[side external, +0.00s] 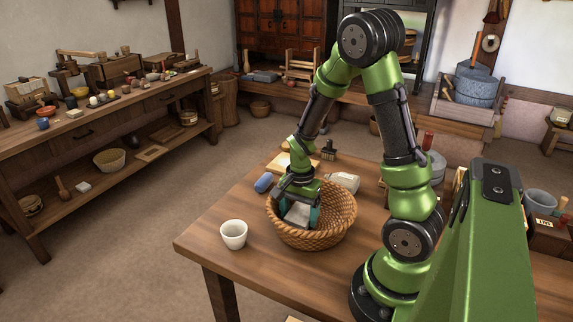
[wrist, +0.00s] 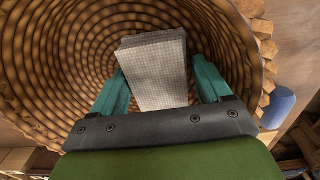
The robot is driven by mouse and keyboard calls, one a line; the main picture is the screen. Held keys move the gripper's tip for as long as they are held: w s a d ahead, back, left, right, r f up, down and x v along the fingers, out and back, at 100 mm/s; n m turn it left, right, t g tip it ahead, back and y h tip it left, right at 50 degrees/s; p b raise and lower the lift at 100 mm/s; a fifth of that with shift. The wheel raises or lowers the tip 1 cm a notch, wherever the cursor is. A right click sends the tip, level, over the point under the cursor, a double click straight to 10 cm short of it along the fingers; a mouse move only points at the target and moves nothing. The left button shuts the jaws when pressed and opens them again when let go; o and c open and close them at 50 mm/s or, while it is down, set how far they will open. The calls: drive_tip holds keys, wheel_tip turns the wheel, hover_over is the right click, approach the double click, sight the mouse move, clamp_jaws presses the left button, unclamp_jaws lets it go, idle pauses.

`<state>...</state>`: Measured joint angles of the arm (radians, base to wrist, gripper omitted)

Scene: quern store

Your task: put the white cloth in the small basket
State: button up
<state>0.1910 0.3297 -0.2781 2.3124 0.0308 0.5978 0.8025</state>
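The small basket (side external: 335,222) is a round woven wicker bowl on the wooden table. It surrounds the view in the wrist view (wrist: 60,60). The white cloth (wrist: 157,75) is a folded, finely checked pad inside the basket; in the side view the cloth (side external: 298,213) shows between my fingers. My gripper (side external: 298,208) reaches down into the basket. In the wrist view its two teal fingers (wrist: 160,80) stand wide apart on either side of the cloth, with a narrow gap visible at the right finger. Whether the cloth's underside touches the basket floor is hidden.
A white cup (side external: 233,235) stands left of the basket. A blue rounded object (side external: 263,183) lies behind it on the left. A pale box-like item (side external: 344,182) and a dark brush (side external: 329,150) are behind the basket. The table's front left (side external: 215,262) is clear.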

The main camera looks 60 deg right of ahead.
sight(299, 213)
wheel_tip(299, 213, up, 12)
drive_tip(key=s+a+r+n+t+y, duration=0.1)
drive_tip(key=a+r+n+t, duration=0.2)
drive_tip(key=a+r+n, duration=0.2)
drive_tip(key=s+a+r+n+t+y, duration=0.1)
drive_tip(key=a+r+n+t, duration=0.3)
drive_tip(key=a+n, duration=0.5)
wheel_tip(299, 213, up, 2)
drive_tip(key=shift+s+a, duration=0.75)
drive_tip(key=shift+a, duration=0.35)
